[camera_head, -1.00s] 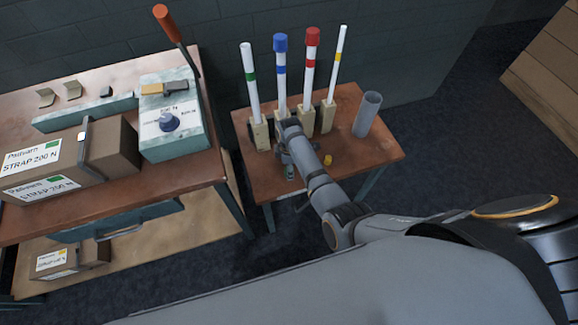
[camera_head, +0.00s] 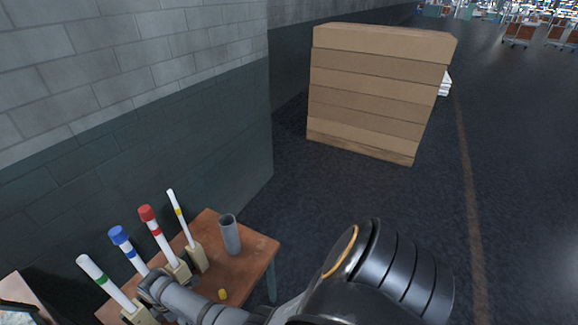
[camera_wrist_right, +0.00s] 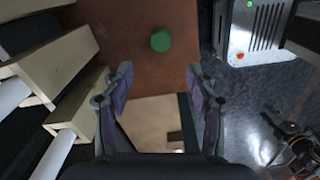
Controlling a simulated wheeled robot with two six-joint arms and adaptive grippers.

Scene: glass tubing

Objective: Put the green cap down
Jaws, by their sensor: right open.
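The green cap (camera_wrist_right: 160,39) rests on the brown table top (camera_wrist_right: 120,25) in the right wrist view, near the table's edge. My right gripper (camera_wrist_right: 160,82) is open and empty, with the cap beyond its fingertips and apart from them. In the head view my right arm reaches over the small table (camera_head: 258,248) and hides the cap. The tube with the green band (camera_head: 105,283) stands there with no cap on its top. My left gripper is not in view.
Tubes with a blue cap (camera_head: 119,234) and a red cap (camera_head: 148,213), and one with a yellow band (camera_head: 180,215), stand in blocks. A grey cup (camera_head: 230,234) and a yellow cap (camera_head: 222,294) are on the table. Stacked boxes (camera_head: 370,95) stand on open floor.

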